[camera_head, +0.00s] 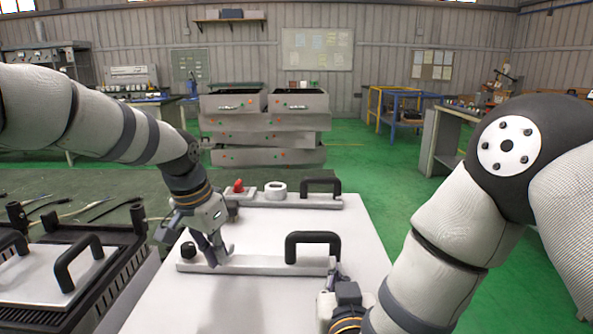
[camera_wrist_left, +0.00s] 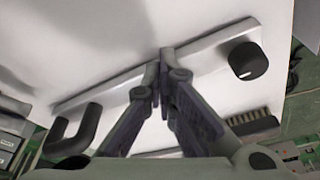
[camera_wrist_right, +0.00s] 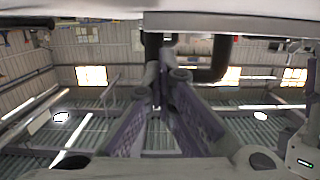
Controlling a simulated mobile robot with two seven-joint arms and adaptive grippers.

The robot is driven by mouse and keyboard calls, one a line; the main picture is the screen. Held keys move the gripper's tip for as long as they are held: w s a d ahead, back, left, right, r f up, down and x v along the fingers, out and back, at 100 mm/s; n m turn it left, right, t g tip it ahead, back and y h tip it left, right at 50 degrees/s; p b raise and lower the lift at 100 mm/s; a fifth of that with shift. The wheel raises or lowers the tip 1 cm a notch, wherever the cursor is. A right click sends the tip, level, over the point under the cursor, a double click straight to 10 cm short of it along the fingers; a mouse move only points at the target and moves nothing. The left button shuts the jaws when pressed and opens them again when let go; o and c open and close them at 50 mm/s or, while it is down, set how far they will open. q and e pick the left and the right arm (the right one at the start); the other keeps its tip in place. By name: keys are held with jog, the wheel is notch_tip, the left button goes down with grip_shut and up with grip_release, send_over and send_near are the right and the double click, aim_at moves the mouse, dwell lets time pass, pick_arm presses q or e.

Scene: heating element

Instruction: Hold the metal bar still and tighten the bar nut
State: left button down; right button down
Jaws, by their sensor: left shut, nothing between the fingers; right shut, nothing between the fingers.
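The pale metal bar (camera_head: 265,262) lies across a white panel, with a black handle (camera_head: 312,238) near its right end. A black round knob (camera_head: 188,249), likely the bar nut, sits at its left end. The knob also shows in the left wrist view (camera_wrist_left: 248,61) with a white mark. My left gripper (camera_head: 217,260) is shut and empty, its tips at the bar right of the knob; I cannot tell whether they touch. My right gripper (camera_wrist_right: 164,45) is shut and empty, close to the bar's right end and the handle, which shows behind its tips (camera_wrist_right: 222,62).
A black-edged fixture with handles (camera_head: 78,262) stands at left. The white panel (camera_head: 285,305) is clear in front of the bar.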

pick_arm(q)
jog(key=shift+a, duration=0.3)
dwell(0.4)
jog(key=shift+w+a, duration=0.2)
jog(key=shift+a, duration=0.15)
jog(key=shift+w+a, duration=0.4)
jog(key=shift+s, duration=0.1)
jog(key=shift+s+a, duration=0.2)
jog(key=shift+a, duration=0.1)
jog(key=w+v, duration=0.1)
jog(key=v, duration=0.4)
jog(key=shift+d+r, duration=0.35)
jog(key=shift+r, duration=0.2)
